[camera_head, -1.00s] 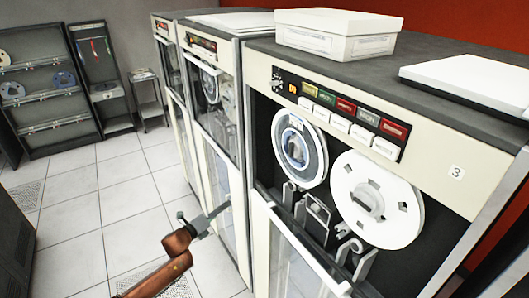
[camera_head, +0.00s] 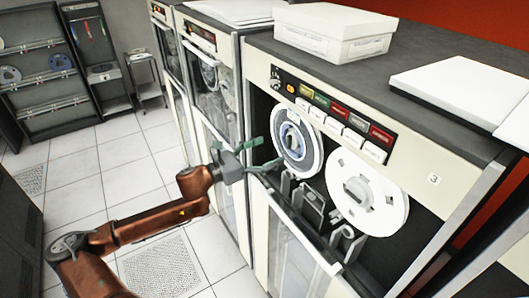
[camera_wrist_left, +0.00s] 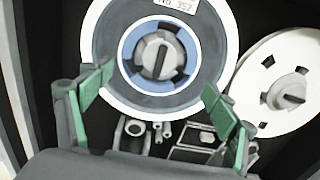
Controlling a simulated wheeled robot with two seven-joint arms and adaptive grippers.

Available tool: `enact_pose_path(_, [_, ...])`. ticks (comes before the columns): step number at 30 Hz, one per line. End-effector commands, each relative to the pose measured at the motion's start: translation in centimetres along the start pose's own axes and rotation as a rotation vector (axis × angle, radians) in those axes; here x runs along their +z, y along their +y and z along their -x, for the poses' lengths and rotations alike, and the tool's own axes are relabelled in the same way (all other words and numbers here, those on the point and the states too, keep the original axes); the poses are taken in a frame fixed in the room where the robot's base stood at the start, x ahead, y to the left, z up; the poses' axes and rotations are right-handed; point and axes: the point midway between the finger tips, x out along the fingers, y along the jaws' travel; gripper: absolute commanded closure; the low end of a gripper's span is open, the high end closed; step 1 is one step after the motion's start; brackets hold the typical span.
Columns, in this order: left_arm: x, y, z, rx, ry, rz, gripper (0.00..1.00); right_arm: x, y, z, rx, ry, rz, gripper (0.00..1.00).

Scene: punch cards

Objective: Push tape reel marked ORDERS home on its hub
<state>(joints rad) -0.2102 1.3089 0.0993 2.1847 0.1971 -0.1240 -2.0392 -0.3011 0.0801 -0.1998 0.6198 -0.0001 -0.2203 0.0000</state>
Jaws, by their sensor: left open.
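A tape reel with a white flange, dark tape and a blue hub ring (camera_head: 296,141) sits on the left hub of the drive marked 3. In the left wrist view the same reel (camera_wrist_left: 207,62) fills the upper middle, with a dark knob at its centre and a label partly cut off by the top edge. No ORDERS marking is readable. My left gripper (camera_head: 260,155) is open and empty in front of the reel's left side; its green fingertips (camera_wrist_left: 163,97) straddle the reel's lower part in the wrist view. My right gripper is not in view.
A white reel (camera_head: 366,192) sits on the hub to the right. The drive's lowered glass door (camera_head: 300,262) stands below my gripper. A button panel (camera_head: 335,115) is above the reels. A white box (camera_head: 335,35) stands on top. The tiled floor at left is clear.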

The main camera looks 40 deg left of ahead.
Motion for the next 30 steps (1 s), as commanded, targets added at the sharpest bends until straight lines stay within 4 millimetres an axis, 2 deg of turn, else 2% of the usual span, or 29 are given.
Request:
enact_pose_path(3, [0.0, 0.0, -1.2, -0.001, -0.002, -0.002, 0.19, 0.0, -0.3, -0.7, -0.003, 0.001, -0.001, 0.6])
enact_pose_path(15, [0.1, 0.1, -4.5, 0.0, -0.002, 0.001, 0.19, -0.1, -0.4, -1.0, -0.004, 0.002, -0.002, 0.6])
enact_pose_path(30, [0.0, 0.1, -5.2, 0.001, 0.001, 0.001, 0.19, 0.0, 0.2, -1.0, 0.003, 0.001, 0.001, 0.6])
